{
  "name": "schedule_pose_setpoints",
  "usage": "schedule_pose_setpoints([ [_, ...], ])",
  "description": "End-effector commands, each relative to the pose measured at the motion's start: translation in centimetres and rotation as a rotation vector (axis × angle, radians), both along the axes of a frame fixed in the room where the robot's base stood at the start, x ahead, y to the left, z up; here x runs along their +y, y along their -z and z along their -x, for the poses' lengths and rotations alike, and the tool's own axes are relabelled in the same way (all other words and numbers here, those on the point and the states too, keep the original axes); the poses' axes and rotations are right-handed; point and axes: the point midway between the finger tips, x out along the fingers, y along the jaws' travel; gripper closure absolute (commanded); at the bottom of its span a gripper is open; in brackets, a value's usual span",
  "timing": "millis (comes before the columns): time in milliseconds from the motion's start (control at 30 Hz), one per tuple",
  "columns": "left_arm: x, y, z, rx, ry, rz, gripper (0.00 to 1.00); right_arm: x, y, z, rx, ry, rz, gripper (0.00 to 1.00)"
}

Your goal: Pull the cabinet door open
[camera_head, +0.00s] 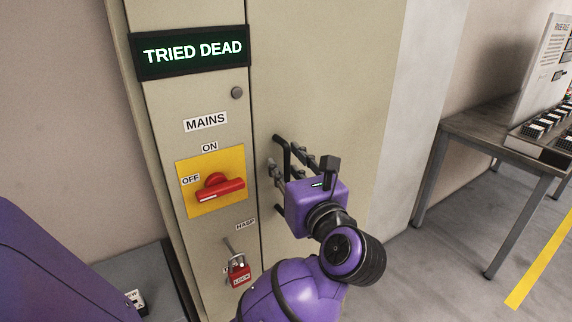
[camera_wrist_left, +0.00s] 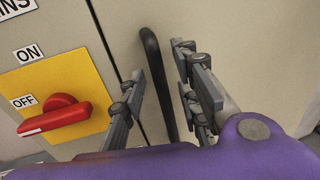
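The cabinet door (camera_head: 325,75) is a beige panel to the right of a vertical seam, and it looks closed. A black bar handle (camera_head: 287,158) stands upright near its left edge. My left gripper (camera_head: 284,172) is at the handle. In the left wrist view, the handle (camera_wrist_left: 157,75) runs between the two separated grey fingers of my left gripper (camera_wrist_left: 163,95). A gap shows between the left finger and the bar; I cannot tell whether the right finger touches it. My right gripper is out of view.
Left of the seam are a lit "TRIED DEAD" sign (camera_head: 194,50), a red rotary switch (camera_head: 218,188) on a yellow plate, and a red padlock (camera_head: 239,272) at the hasp. A table (camera_head: 487,138) stands at the right, with open floor (camera_head: 440,265) before it.

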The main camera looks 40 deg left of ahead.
Motion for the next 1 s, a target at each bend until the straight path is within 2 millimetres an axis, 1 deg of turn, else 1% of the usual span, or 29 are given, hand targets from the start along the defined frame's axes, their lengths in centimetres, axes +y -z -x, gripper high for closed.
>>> schedule_pose_setpoints([
  [233,0.08,0.08,-0.08,0.001,0.0,0.0,0.7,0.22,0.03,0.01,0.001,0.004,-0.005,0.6],
  [400,0.07,0.06,-0.06,0.001,0.0,0.001,0.93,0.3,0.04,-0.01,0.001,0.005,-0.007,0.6],
  [467,0.07,0.06,-0.06,0.001,0.0,0.001,1.0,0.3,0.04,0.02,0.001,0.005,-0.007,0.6],
  [833,0.04,0.05,-0.04,0.0,-0.001,0.0,1.0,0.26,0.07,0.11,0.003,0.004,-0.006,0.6],
  [1000,-0.31,0.11,-0.08,0.0,-0.011,0.002,1.0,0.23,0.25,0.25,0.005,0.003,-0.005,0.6],
])
